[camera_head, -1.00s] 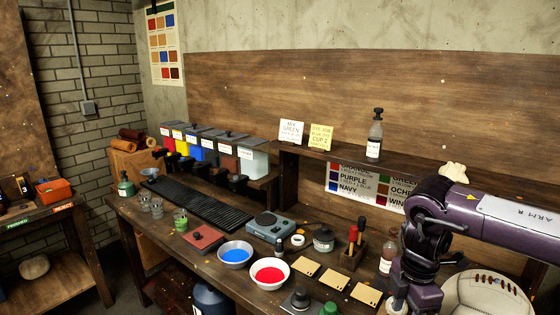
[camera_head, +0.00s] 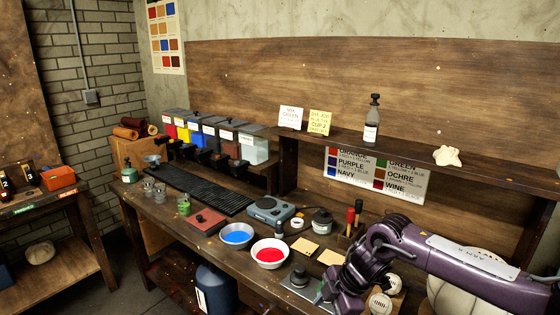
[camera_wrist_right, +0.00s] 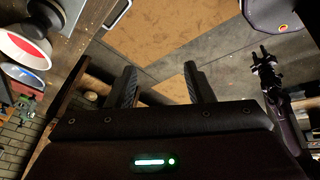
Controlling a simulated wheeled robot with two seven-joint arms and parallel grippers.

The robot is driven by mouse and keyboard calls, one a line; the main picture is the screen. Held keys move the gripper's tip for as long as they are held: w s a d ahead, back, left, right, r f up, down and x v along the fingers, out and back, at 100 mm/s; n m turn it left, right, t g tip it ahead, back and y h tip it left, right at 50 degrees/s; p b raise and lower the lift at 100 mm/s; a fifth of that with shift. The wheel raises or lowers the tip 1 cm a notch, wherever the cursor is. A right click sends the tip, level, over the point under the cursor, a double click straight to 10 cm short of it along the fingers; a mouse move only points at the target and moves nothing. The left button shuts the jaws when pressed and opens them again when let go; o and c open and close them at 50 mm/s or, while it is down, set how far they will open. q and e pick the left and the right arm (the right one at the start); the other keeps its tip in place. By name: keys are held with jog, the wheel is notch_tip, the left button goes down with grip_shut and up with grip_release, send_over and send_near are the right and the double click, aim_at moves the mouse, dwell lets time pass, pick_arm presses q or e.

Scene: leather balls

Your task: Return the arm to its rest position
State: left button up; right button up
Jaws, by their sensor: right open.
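My right arm (camera_head: 440,262) is purple and comes in from the right edge in the head view, over the front right of the workbench. Its forearm bends down, and its gripper is out of that view below. In the right wrist view my right gripper (camera_wrist_right: 160,86) is open, with nothing between its two dark fingers. The floor (camera_wrist_right: 160,30) shows beyond the fingers. My left gripper does not show in the head view. A dark, pronged shape at the right of the wrist view is too unclear to name.
The workbench (camera_head: 160,218) carries a blue bowl (camera_head: 237,236), a red bowl (camera_head: 270,253), a scale (camera_head: 269,212) and tan swatches (camera_head: 304,250) near my arm. A bottle (camera_head: 372,122) stands on the shelf (camera_head: 470,172). A pale ball is partly behind my arm.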

jog(key=w+a+f+m+t+y, duration=0.1)
jog(key=a+f+m+y, duration=0.1)
jog(key=a+f, duration=0.35)
jog(key=w+a+f+m+t+y, duration=0.1)
jog(key=a+f+m+t+y, duration=0.15)
jog(key=f, duration=0.55)
jog(key=s+d+f+m+t+h, duration=0.1)
jog(key=s+d+f+m, duration=0.15)
jog(key=f, duration=0.45)
jog(key=s+d+f+m+h+b, duration=0.1)
jog(key=s+f+m, duration=0.15)
jog(key=f, duration=0.35)
jog(key=s+d+f+m+t+h, duration=0.1)
jog(key=s+d+f+m, duration=0.1)
jog(key=s+f, duration=0.35)
jog(key=s+d+f+m+g+h, duration=0.1)
jog(key=s+d+f+m+h, duration=0.1)
jog(key=s+d+f, duration=0.5)
jog(key=s+d+f+m+g+h, duration=0.2)
jog(key=s+f+m, duration=0.1)
jog(key=s+f, duration=0.7)
jog(key=s+d+f+m+g+h, duration=0.1)
jog(key=s+d+f, duration=0.1)
jog(key=s, duration=0.9)
jog(key=s+d+f+m+g+h, duration=0.1)
jog(key=s+d, duration=0.3)
jog(key=s, duration=0.6)
jog(key=shift+s+f+g+b, duration=0.35)
jog(key=shift+s+f+b, duration=0.1)
jog(key=shift+f, duration=0.35)
